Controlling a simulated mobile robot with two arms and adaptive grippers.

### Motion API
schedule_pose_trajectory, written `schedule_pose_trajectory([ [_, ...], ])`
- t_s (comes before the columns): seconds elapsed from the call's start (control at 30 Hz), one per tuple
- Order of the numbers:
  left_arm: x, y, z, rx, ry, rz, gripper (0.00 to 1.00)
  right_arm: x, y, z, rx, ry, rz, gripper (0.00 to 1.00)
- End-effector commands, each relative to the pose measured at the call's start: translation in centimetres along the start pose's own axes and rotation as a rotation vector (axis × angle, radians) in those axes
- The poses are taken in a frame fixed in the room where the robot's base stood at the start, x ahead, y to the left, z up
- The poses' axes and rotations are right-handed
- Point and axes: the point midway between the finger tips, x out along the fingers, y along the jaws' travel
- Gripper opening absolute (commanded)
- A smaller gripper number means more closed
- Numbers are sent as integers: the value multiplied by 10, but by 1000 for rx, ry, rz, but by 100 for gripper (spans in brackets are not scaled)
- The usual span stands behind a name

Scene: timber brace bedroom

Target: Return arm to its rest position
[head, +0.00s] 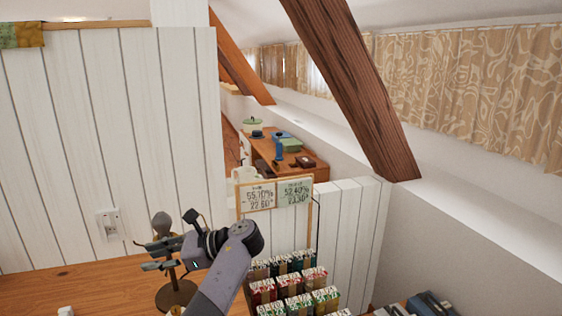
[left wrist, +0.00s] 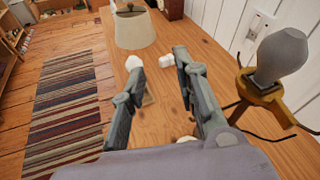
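My left gripper (head: 158,252) is at the left of the head view, above a wooden surface (head: 60,285). Its arm rises from the bottom middle. In the left wrist view its two fingers (left wrist: 158,70) stand apart, with bare wood between them and nothing visibly held. A brass stand (head: 176,293) with a grey bulb-shaped top (head: 162,223) is close by. In the left wrist view this bulb-shaped top (left wrist: 284,55) is just right of the fingers; I cannot tell whether they touch. My right gripper is not in view.
A sign with numbers (head: 275,195) and rows of small boxes (head: 290,286) are right of my arm. A slanted beam (head: 350,80) crosses behind. A pale lampshade (left wrist: 134,27) stands beyond the fingers. A striped rug (left wrist: 68,105) lies at left.

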Motion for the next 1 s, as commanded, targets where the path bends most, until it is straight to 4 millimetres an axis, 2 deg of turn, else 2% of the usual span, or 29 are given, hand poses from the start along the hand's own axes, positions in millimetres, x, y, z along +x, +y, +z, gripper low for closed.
schedule_pose_trajectory([
  [0.03, 8, 11, -21, -25, 44, -2, 28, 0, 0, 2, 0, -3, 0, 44],
  [0.17, 30, 46, -81, -140, 197, 2, 28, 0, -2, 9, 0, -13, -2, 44],
  [0.3, 50, 107, -151, -325, 409, 49, 28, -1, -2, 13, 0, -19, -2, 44],
  [0.4, 57, 155, -189, -471, 552, 110, 28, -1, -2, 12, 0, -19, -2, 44],
  [0.5, 58, 205, -215, -617, 684, 192, 28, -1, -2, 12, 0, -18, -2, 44],
  [0.6, 53, 255, -228, -763, 804, 292, 28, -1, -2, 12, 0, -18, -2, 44],
  [0.7, 44, 297, -230, -889, 905, 394, 28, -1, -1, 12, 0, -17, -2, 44],
  [0.8, 33, 326, -226, -978, 975, 480, 28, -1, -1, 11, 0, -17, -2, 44],
  [1.0, 14, 366, -212, -1096, 1065, 616, 28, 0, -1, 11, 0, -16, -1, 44],
])
